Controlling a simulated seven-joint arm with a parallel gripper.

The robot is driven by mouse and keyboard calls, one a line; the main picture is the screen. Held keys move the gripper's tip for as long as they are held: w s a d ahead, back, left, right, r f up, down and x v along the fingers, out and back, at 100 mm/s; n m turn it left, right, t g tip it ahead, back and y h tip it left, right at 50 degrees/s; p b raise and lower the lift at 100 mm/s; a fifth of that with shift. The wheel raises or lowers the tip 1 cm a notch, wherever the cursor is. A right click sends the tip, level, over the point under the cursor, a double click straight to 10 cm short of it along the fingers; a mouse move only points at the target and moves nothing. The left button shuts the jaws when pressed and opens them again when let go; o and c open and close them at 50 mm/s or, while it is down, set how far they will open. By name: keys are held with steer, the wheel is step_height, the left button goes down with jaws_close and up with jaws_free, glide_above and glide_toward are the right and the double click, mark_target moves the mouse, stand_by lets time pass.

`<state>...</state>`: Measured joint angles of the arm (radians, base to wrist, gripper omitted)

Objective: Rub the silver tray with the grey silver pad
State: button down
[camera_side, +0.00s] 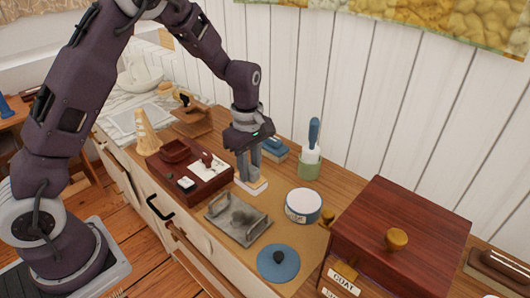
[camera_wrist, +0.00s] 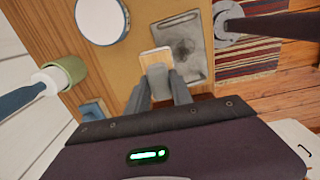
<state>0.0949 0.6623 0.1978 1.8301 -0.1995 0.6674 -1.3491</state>
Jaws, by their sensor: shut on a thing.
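The silver tray (camera_side: 225,226) lies flat on the wooden counter, with a dark smudge across its middle and a handle at each end. It also shows in the wrist view (camera_wrist: 196,67). My gripper (camera_side: 249,172) points down and is shut on a small block with a pale wooden top and a whitish-grey lower layer, which appears to be the silver pad (camera_side: 252,188). In the wrist view the pad (camera_wrist: 154,56) sits between my fingertips (camera_wrist: 157,72). It is beside the tray, behind it in the side view. I cannot tell whether it touches the counter.
A dark red tray (camera_side: 180,191) with small items stands left of the silver tray. A white round tin (camera_side: 303,207) and a blue lid (camera_side: 278,263) are to the right. A green pot (camera_side: 310,168) with a blue-handled brush stands behind. A reddish wooden box (camera_side: 400,230) blocks the right.

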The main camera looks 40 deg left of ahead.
mark_target(246, 189)
steer(key=shift+s+f, duration=0.1)
steer(key=shift+s, duration=0.8)
steer(key=shift+f, duration=2.95)
step_height(246, 189, down, 2)
steer(key=shift+f, duration=0.1)
steer(key=shift+s+d, duration=0.1)
steer(key=shift+s, duration=0.65)
steer(key=shift+s+d, duration=0.2)
steer(key=shift+s, duration=2.8)
steer(key=shift+w+a, duration=0.15)
steer(key=shift+w, duration=1.8)
steer(key=shift+w+a, duration=0.1)
steer(key=shift+w, duration=1.8)
steer(key=shift+r, duration=4.15)
steer(key=shift+s+f, duration=0.1)
steer(key=shift+f, duration=0.15)
